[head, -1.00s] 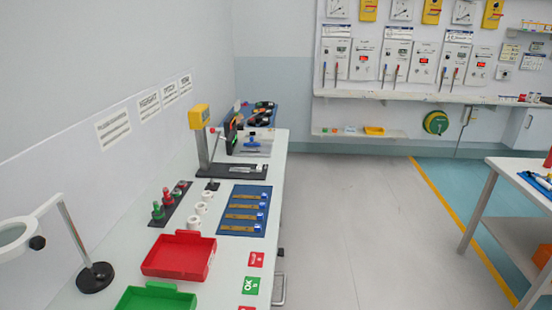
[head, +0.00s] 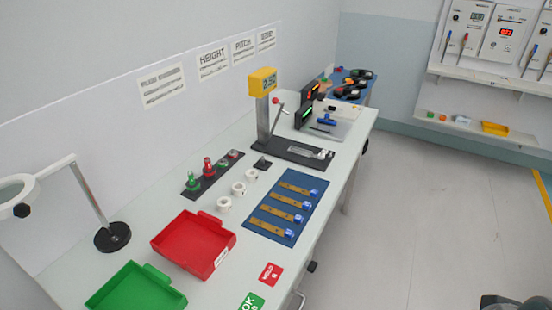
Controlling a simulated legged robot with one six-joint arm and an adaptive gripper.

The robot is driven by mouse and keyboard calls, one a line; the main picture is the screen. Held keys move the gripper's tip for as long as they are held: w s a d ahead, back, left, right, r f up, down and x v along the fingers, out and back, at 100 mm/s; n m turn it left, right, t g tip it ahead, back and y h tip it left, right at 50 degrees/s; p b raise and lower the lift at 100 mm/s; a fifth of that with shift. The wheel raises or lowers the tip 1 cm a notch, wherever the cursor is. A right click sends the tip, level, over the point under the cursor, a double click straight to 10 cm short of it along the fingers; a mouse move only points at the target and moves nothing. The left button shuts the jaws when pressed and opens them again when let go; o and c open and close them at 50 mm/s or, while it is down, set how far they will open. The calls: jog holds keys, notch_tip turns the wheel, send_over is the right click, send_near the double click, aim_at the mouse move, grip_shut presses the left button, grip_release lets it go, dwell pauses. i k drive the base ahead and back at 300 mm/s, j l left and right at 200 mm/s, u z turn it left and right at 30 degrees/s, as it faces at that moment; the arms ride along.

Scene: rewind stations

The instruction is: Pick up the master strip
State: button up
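Several brass-coloured strips with blue ends lie side by side on a blue mat (head: 264,226) on the bench. I cannot tell whether one of them is the master strip; no label on them is readable. A dark part of my arm or gripper shows at the bottom right edge, away from the bench. Its fingers cannot be made out.
A red tray (head: 190,246) and a green tray (head: 135,290) stand at the front of the bench (head: 330,190). White rings (head: 238,188) and a rack of red and green plugs (head: 208,168) are left of the mat. A magnifier lamp (head: 112,236) stands at left. The floor at right is clear.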

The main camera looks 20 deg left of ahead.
aim_at(322, 156)
jog(key=u, duration=0.85)
jog(key=i+l, duration=0.4)
jog(key=i, duration=0.15)
jog(key=i+l, duration=0.75)
jog(key=i, duration=0.3)
jog(key=i+l+u, duration=0.5)
jog(key=i+l, duration=0.4)
jog(key=l, duration=0.15)
jog(key=u, duration=1)
